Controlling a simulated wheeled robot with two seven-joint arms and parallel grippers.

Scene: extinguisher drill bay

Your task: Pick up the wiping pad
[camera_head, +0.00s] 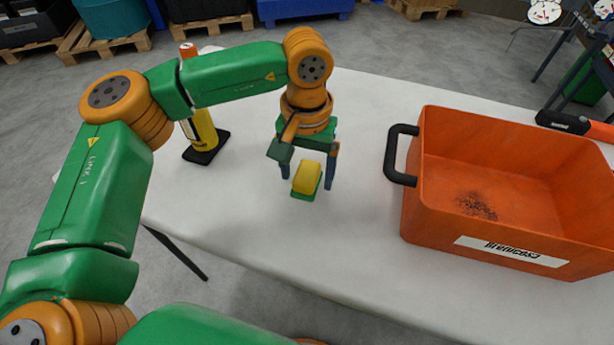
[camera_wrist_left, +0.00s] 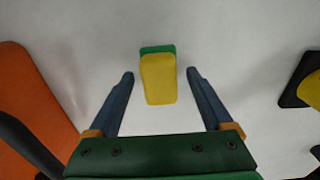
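The wiping pad (camera_head: 307,179) is a small yellow block with a green layer, lying on the white table (camera_head: 350,240) left of the orange bin. In the left wrist view the pad (camera_wrist_left: 158,80) sits between and slightly beyond the two fingertips, with a gap on each side. My left gripper (camera_head: 309,178) points down over the pad with its fingers spread, and it also shows in the left wrist view (camera_wrist_left: 160,74). It is open and holds nothing. I cannot tell the exact height of the fingertips above the table. My right gripper does not show.
An orange bin (camera_head: 520,140) with a black handle (camera_head: 400,155) and a dark sooty patch inside stands on the right.

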